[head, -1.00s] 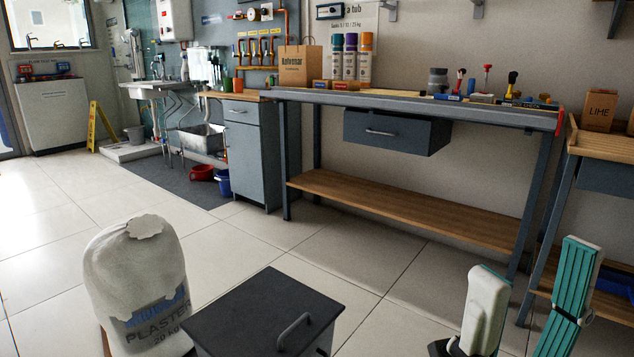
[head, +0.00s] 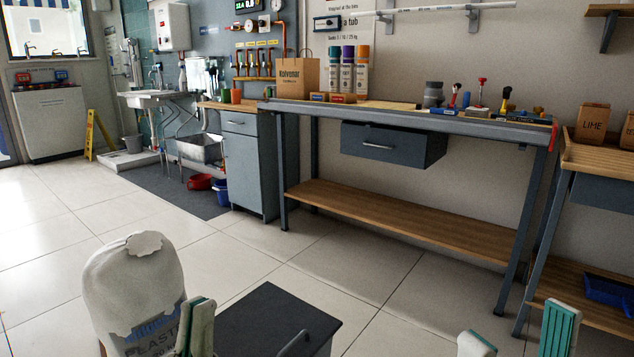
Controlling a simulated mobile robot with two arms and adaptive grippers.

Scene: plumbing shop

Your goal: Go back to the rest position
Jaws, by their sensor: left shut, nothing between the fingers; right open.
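My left gripper (head: 195,326) shows at the bottom of the head view, in front of the right side of a white plaster sack (head: 133,283). Its white and green fingers are shut together, with nothing seen held between them. My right gripper (head: 517,337) is at the bottom right, with its two fingers spread wide apart and bare floor showing between them. The lower parts of both grippers are cut off by the picture edge.
A dark grey lidded box (head: 268,322) with a handle stands between my grippers. A workbench (head: 400,121) with a drawer and lower shelf runs behind. A shelved table (head: 566,160) stands at the right. Tiled floor (head: 235,250) is clear in the middle.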

